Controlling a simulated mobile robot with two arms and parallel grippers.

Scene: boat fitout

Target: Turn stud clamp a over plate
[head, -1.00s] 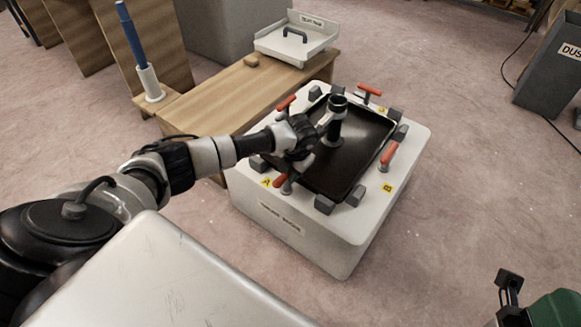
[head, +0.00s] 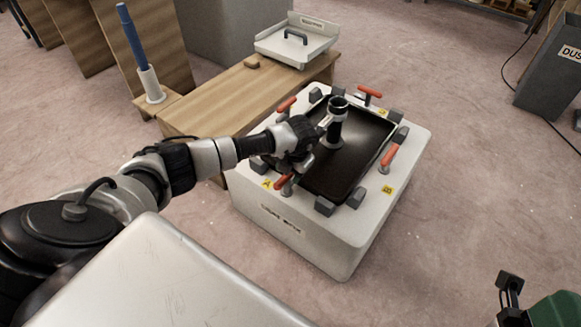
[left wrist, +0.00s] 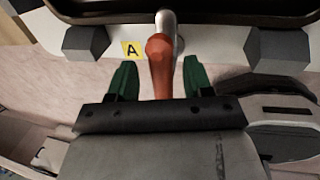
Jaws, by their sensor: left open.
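Stud clamp a has a red handle (head: 283,183) beside the yellow A label (head: 266,184), at the near left edge of the white box (head: 330,240). The black plate (head: 345,165) lies on the box top. In the left wrist view the red handle (left wrist: 160,66) points away from the plate (left wrist: 225,12), toward my gripper. My left gripper (head: 288,172) is at clamp a; in the wrist view its open green fingers (left wrist: 160,78) stand on both sides of the handle, with gaps. The head view partly hides the fingertips. A dark and green part, apparently of my right gripper (head: 510,288), shows at the lower right; its fingers are unclear.
Other red-handled clamps (head: 389,156) and grey blocks (head: 325,206) surround the plate. A black upright cylinder (head: 336,122) stands on it. A wooden bench (head: 225,95) with a white tray (head: 290,55) adjoins the box.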

